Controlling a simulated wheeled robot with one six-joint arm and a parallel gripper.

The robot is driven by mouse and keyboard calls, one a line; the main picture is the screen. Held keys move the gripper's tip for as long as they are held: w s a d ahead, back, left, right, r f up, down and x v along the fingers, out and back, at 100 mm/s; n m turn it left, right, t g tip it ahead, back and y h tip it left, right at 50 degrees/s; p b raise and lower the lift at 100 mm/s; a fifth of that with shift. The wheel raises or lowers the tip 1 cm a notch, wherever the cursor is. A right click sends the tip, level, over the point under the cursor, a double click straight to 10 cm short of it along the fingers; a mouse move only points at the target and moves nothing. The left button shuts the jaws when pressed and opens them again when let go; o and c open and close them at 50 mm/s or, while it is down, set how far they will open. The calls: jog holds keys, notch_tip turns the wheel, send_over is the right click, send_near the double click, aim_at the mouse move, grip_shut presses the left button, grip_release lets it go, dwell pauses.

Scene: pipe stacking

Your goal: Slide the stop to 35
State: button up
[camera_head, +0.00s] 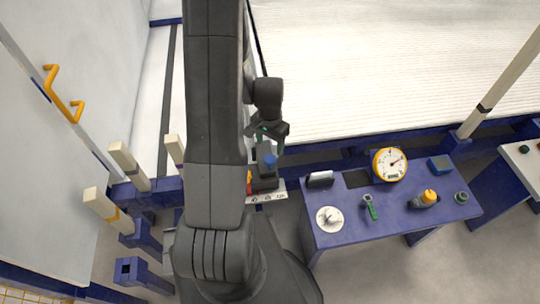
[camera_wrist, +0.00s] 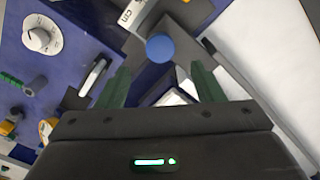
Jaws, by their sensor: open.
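The stop (camera_head: 264,183) is a dark block with a blue knob (camera_head: 270,160) on top, beside my arm in the head view. A pale scale strip (camera_head: 278,194) with dark marks lies at its front; its numbers are too small to read. In the wrist view the blue knob (camera_wrist: 160,48) shows ahead of and between the green fingers, with part of the scale (camera_wrist: 131,15) at the top. My gripper (camera_wrist: 164,76) is open and empty, and it (camera_head: 268,135) hangs near the knob. My arm hides the left part of the scale.
A blue table (camera_head: 335,238) on the right carries a white dial (camera_head: 330,219), a yellow gauge (camera_head: 390,164), a green-handled tool (camera_head: 370,207) and a yellow-topped bottle (camera_head: 427,198). A large white ribbed bed (camera_head: 390,70) lies behind. Pale posts (camera_head: 129,165) stand at left.

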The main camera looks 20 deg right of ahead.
aim_at(270, 158)
notch_tip(270, 158, down, 7)
jog(key=shift+f, duration=0.2)
dwell(0.4)
grip_shut()
jog(key=w+a+b, duration=0.1)
jog(key=a+b, duration=0.1)
jog(key=a, duration=0.4)
jog(key=shift+w+a, duration=0.2)
jog(key=shift+w, duration=0.1)
grip_release()
jog(key=shift+r, duration=0.1)
